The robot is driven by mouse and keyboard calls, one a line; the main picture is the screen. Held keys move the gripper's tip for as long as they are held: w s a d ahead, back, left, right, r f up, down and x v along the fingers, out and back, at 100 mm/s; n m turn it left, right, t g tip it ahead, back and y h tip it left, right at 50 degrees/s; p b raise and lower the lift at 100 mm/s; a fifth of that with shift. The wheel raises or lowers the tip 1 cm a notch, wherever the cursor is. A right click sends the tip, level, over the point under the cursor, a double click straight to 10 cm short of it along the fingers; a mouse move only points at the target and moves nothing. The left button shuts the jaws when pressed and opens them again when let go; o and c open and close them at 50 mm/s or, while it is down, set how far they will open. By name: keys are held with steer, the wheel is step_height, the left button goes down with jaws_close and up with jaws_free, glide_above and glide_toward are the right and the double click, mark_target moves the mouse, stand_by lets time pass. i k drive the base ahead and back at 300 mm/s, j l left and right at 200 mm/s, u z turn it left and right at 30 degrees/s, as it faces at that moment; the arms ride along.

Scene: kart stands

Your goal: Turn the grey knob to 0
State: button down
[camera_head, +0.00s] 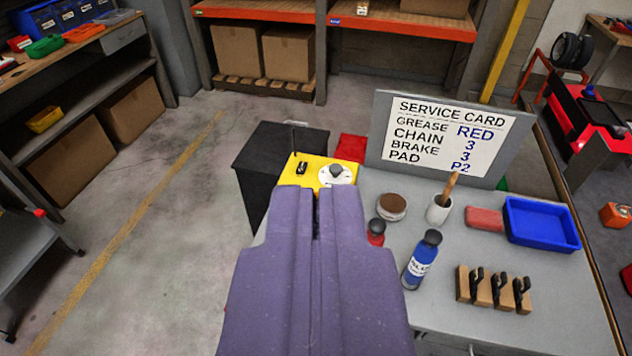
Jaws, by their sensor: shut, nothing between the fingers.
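The grey knob (337,171) sits on a round white dial (326,178) on top of a yellow box (288,178) at the far left corner of the table. The dial's marks are too small to read, so I cannot tell the knob's setting. A small black part (301,168) is on the yellow box, left of the dial. My gripper (316,192) is shut and empty. In the picture its tips lie just below the dial and cover the near part of the yellow box. I cannot tell whether they touch it.
A service card (450,136) stands behind the grey table (475,252). Right of my gripper are a red-bodied bottle (376,233), a blue bottle (421,260), a round tin (391,206), a white cup (438,210), a blue tray (541,223) and a wooden block with clips (494,289). A black bin (262,165) stands left.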

mark_target(334, 169)
steer(key=k+j+z, duration=0.25)
steer(key=k+j, duration=0.25)
steer(key=j, duration=0.25)
steer(key=k+j+z, duration=0.25)
steer(key=k+j, duration=0.3)
steer(key=j, duration=0.15)
steer(key=i+j, duration=0.1)
steer(key=i, duration=0.7)
steer(key=i+j, duration=0.1)
steer(key=i, duration=0.7)
steer(key=i+j, duration=0.1)
steer(key=i, duration=0.65)
